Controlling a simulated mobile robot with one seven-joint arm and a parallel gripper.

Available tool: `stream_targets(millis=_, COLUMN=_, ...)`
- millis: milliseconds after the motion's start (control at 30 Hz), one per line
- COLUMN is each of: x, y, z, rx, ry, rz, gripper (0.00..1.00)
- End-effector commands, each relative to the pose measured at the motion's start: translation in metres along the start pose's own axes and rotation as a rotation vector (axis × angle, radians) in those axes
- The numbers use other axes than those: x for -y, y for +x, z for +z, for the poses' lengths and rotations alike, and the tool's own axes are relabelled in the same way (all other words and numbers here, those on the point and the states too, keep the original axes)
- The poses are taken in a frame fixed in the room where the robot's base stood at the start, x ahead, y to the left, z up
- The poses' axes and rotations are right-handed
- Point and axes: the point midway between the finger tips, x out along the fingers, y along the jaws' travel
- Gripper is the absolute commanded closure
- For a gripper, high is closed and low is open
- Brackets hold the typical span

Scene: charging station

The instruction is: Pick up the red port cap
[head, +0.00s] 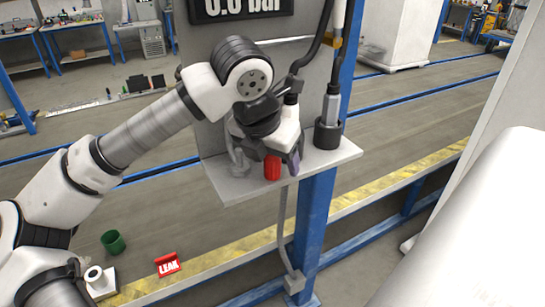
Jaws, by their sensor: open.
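The red port cap (272,168) shows as a ribbed red piece near the front edge of the grey shelf (325,163). My gripper (283,160) is above the shelf with its fingers pointing down and open. The fingers are close around or beside the cap; one dark finger shows just to its right. The wrist hides part of the cap's surroundings, so I cannot tell whether the fingers touch it.
A grey fitting (238,160) is at the shelf's left. A blue post (315,230) supports the station.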

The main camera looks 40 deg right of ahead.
Motion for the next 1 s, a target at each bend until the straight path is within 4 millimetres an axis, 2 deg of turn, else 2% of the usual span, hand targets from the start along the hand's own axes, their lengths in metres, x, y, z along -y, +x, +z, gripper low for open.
stream_targets(millis=167, x=0.0000, y=0.0002, z=-0.0001, rx=0.000, ry=0.000, rz=0.000, gripper=0.38)
stream_targets(millis=500, x=-0.0001, y=-0.0002, z=-0.0001, rx=0.000, ry=0.000, rz=0.000, gripper=0.83)
stream_targets(millis=1000, x=0.0012, y=-0.0025, z=0.0001, rx=0.001, ry=0.000, rz=0.001, gripper=0.83)
